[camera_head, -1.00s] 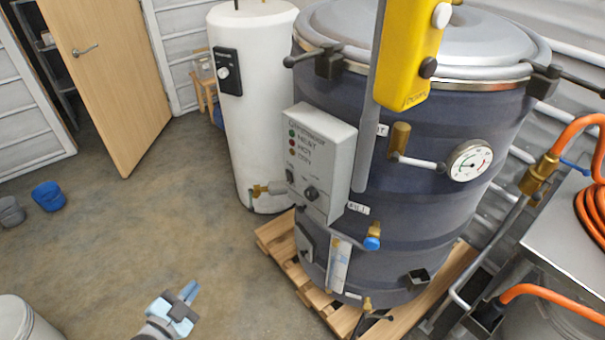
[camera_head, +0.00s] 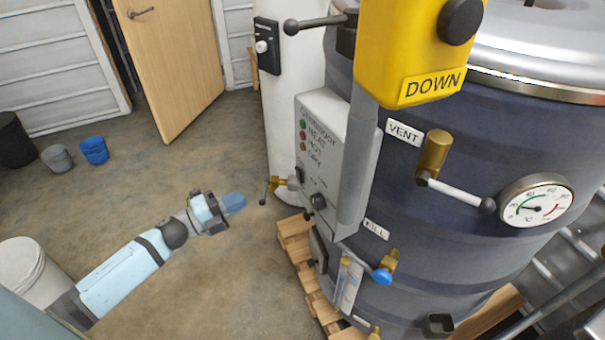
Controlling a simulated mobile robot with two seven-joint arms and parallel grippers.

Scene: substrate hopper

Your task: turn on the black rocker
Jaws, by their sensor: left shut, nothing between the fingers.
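The grey control box (camera_head: 325,135) is mounted on the dark blue hopper tank (camera_head: 440,240). Its side face carries several small indicator lamps with labels. Below them is a small black switch (camera_head: 300,174), which looks like the black rocker; its position is too small to read. A round black knob (camera_head: 318,201) sits lower right of it. My left gripper (camera_head: 236,203) is shut and empty, over the floor to the left of the box and apart from it, fingers pointing right toward it. My right gripper is not in view.
A yellow pendant marked DOWN (camera_head: 415,50) hangs in front of the tank. A brass valve (camera_head: 283,183) juts out between gripper and box. The tank stands on a wooden pallet (camera_head: 293,240). A blue-handled valve (camera_head: 385,270) projects below.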

